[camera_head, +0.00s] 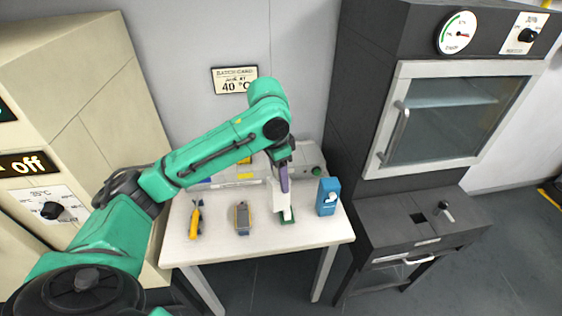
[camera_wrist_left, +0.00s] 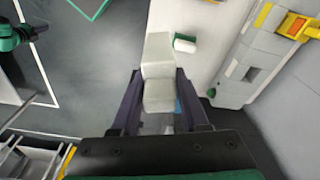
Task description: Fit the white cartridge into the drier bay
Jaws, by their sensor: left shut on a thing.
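My left gripper (camera_head: 283,183) is shut on a white block-like cartridge (camera_head: 280,199), just above the white table. In the left wrist view the cartridge (camera_wrist_left: 158,72) sits between the two purple fingers of the left gripper (camera_wrist_left: 159,92). A dark cabinet with a glass door (camera_head: 452,120), which looks like the drier, stands to the right. Its lower ledge has a small dark square opening (camera_head: 418,218), which may be the bay, beside a lever (camera_head: 446,210). The opening's inside cannot be made out. My right gripper is not in view.
The white table (camera_head: 262,246) holds a yellow tool (camera_head: 195,220), a grey-yellow meter (camera_head: 242,217), a small green-and-white item (camera_head: 287,216) and a blue box (camera_head: 328,197). A grey device (camera_head: 308,158) lies behind. A floor gap separates table and cabinet at the front.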

